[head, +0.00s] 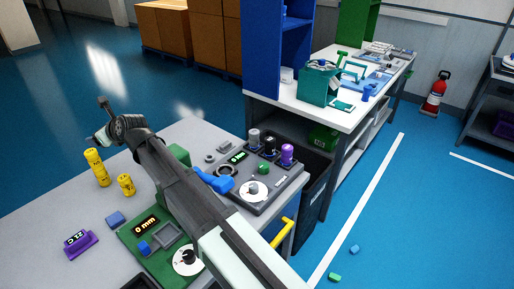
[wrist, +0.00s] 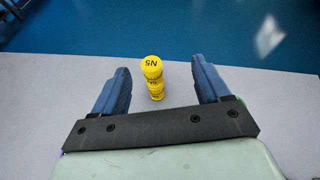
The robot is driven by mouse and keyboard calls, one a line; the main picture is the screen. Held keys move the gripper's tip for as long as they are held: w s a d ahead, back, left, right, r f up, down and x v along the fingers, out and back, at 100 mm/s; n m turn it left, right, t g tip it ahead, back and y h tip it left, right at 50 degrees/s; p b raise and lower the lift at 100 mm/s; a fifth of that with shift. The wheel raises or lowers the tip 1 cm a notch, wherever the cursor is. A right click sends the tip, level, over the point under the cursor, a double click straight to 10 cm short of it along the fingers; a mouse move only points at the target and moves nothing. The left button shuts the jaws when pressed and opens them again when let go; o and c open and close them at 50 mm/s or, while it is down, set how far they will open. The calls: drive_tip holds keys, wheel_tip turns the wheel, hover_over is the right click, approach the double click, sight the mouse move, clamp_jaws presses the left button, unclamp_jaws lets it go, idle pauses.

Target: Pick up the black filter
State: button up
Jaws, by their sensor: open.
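What looks like the black filter (head: 270,146) is a small black cylinder. It stands upright on the grey test panel (head: 255,204), between a grey cylinder (head: 253,137) and a purple one (head: 287,154). My gripper (head: 98,122) is at the far left of the head view, over the far left part of the table and well away from the black cylinder. In the wrist view my gripper (wrist: 160,72) has its two blue fingers spread wide with nothing gripped. Yellow cylinders (wrist: 153,78) show between the fingers, apart from them. The black cylinder is not in the wrist view.
Yellow cylinders (head: 96,167) stand on the grey table (head: 60,215) at left. A green panel (head: 140,240) reading "0 mm" and a purple block (head: 75,244) lie in front. My arm crosses above the table. A white bench (head: 345,90) stands behind.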

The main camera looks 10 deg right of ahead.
drive_tip(key=w+d+n+h, duration=0.1)
drive_tip(key=w+d+n, duration=0.25)
drive_tip(key=d, duration=0.35)
drive_tip(key=w+d+n+h, duration=0.15)
drive_tip(key=d+n, duration=0.25)
drive_tip(key=d, duration=0.4)
drive_tip(key=n+g+h, duration=0.1)
drive_tip(key=n+h, duration=0.6)
drive_tip(key=n, duration=1.1)
hover_over(271, 140)
drive_tip(key=s+d, duration=0.1)
drive_tip(key=s, duration=0.4)
drive_tip(key=shift+n, duration=0.25)
drive_tip(key=w+f, duration=0.1)
drive_tip(key=f, duration=0.2)
drive_tip(key=w+f, duration=0.1)
drive_tip(key=f, duration=0.3)
drive_tip(key=w+f, duration=0.1)
drive_tip(key=f, duration=0.3)
drive_tip(key=shift+w+a+f, duration=0.15)
drive_tip(key=shift+w+a, duration=0.1)
drive_tip(key=shift+w, duration=0.15)
drive_tip(key=shift+s+x, duration=0.15)
drive_tip(key=shift+x, duration=1.45)
drive_tip(key=shift+s+x, duration=0.1)
drive_tip(key=shift+x, duration=1.45)
drive_tip(key=shift+a+f, duration=0.1)
drive_tip(key=shift+f, duration=0.1)
